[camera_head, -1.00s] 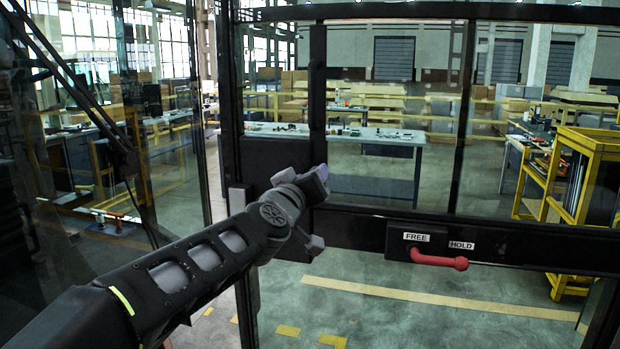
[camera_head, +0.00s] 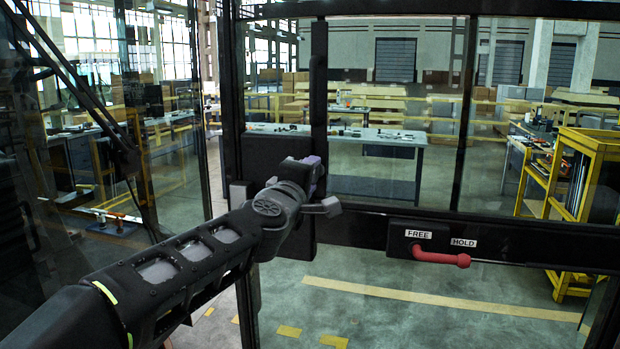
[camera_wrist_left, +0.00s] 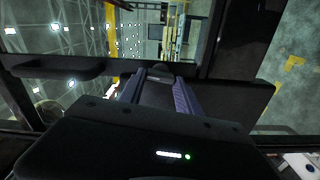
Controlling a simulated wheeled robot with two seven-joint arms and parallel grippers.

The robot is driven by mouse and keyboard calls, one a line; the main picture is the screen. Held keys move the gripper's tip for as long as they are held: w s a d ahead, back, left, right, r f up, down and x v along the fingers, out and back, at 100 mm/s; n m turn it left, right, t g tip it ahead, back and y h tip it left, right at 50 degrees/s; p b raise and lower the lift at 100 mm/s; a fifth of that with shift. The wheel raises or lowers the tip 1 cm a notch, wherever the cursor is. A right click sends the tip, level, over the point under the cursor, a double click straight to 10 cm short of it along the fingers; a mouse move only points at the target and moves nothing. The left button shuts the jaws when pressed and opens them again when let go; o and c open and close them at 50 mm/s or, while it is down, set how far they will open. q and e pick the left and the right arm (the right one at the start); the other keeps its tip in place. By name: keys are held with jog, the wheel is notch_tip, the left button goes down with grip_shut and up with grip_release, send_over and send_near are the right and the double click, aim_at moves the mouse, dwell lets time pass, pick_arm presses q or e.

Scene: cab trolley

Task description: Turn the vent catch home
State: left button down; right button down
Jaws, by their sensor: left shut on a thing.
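My left gripper (camera_head: 313,168) is at the dark upright of the cab window frame, with its purple fingers against or close to it. In the left wrist view, the two purple fingers (camera_wrist_left: 160,80) are shut on a small dark piece, which I take to be the vent catch (camera_wrist_left: 161,69). Most of the catch is hidden by the fingers, and the head view does not show it behind my gripper. I cannot tell its exact angle. My right gripper is in neither view.
A red handle (camera_head: 440,258) lies level on the dark cross rail, under labels FREE (camera_head: 418,234) and HOLD (camera_head: 463,242). It is right of my left gripper and apart from it. Glass panes surround the arm. Beyond them stand a workbench (camera_head: 375,135) and a yellow frame (camera_head: 590,165).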

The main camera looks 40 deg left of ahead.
pick_arm(q)
jog(key=shift+f+n, duration=0.1)
jog(key=shift+n, duration=0.8)
jog(key=c, duration=0.8)
grip_release()
jog(key=shift+c, duration=0.2)
jog(key=shift+s, duration=0.15)
jog(key=v, duration=0.7)
jog(key=shift+s, duration=0.25)
